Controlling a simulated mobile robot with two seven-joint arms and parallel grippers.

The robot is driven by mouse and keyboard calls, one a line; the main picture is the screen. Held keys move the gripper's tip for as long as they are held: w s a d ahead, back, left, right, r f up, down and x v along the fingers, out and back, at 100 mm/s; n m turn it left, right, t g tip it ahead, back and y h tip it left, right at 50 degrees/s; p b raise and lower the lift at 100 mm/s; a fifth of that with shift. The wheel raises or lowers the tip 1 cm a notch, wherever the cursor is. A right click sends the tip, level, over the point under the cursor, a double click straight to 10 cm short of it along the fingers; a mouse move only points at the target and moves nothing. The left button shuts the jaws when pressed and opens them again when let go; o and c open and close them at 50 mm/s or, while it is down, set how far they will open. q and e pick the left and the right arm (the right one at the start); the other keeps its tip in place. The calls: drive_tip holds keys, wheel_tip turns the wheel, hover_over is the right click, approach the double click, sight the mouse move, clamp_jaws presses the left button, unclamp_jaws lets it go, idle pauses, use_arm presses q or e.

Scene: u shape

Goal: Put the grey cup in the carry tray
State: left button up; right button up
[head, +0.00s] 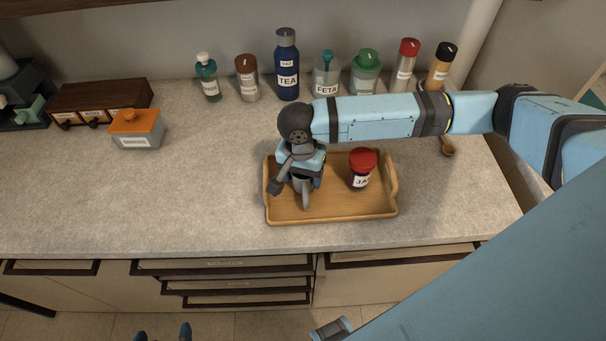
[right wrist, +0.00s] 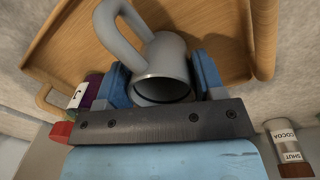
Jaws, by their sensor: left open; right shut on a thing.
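The wooden carry tray (head: 335,208) with raised rim and handles lies on the counter. My right gripper (head: 304,181) points down over the tray's left half. It is shut on the grey cup (head: 305,197), which is mostly hidden by the gripper in the head view. In the right wrist view the cup (right wrist: 160,66) sits between the blue fingers, its handle towards the upper left. I cannot tell whether its base touches the tray floor. My left gripper (head: 163,334) is open and empty at the bottom edge, in front of the drawers.
A red-lidded jam jar (head: 361,170) stands in the tray's right half. Several bottles and jars, including the blue tea bottle (head: 287,66), line the wall. An orange-lidded box (head: 137,129) stands at left. The counter left of the tray is clear.

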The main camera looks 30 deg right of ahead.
drive_tip(key=shift+f, duration=0.25)
drive_tip(key=o, duration=1)
drive_tip(key=shift+f, duration=0.1)
wheel_tip(320, 180, up, 12)
drive_tip(key=shift+w+a, duration=0.2)
drive_tip(key=shift+w, duration=0.05)
drive_tip(key=shift+s, duration=0.1)
